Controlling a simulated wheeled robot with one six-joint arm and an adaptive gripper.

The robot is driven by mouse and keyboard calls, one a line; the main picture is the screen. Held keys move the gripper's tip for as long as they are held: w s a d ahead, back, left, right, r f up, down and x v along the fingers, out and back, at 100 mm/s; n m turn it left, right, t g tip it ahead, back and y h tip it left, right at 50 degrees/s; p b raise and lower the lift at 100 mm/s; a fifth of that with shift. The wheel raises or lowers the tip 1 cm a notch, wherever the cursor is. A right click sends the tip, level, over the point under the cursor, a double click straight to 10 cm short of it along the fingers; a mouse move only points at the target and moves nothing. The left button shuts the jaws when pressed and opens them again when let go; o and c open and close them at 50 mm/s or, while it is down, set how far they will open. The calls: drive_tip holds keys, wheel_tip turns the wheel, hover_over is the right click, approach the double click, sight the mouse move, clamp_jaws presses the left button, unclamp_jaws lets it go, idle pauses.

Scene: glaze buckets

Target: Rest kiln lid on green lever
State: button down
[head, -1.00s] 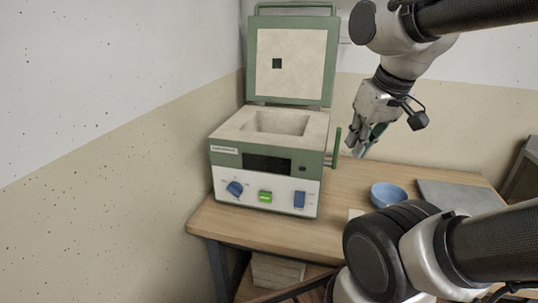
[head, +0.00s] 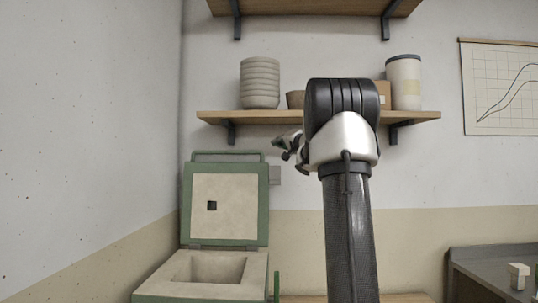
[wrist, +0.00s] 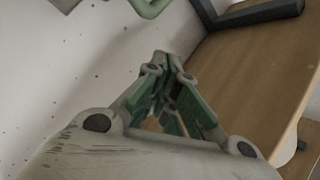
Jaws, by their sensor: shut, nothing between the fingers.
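The kiln (head: 200,290) is at the lower left of the head view, its lid (head: 225,207) standing open and upright at the back. A green bar handle (head: 227,154) runs along the lid's top edge. The green lever (head: 277,286) stands upright at the kiln's right side; its lower part is cut off by the frame. My gripper (head: 281,145) is above and right of the lid, partly hidden behind my arm. In the wrist view its green-padded fingers (wrist: 162,62) meet at the tips, empty. A curved pale-green bar (wrist: 150,8), seemingly the lid handle, shows beyond them.
A wall shelf (head: 220,117) behind my arm holds a stack of grey bowls (head: 260,83) and a pale canister (head: 405,82). Another shelf (head: 310,7) is above. A dark counter (head: 490,262) is at the right. The wall stands close left of the kiln.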

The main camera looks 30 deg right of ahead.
sight(269, 152)
drive_tip(key=w+d+f+g+y, duration=0.1)
drive_tip(key=d+f+y, duration=0.5)
drive_tip(key=y, duration=0.2)
drive_tip(key=x, duration=0.9)
drive_tip(key=shift+s+a+r, duration=0.1)
drive_tip(key=shift+a+r, duration=0.1)
drive_tip(key=shift+r, duration=0.1)
drive_tip(key=shift+w+a+r, duration=0.1)
drive_tip(key=shift+w+a, duration=0.05)
drive_tip(key=shift+w, duration=0.25)
drive_tip(key=shift+a, duration=0.15)
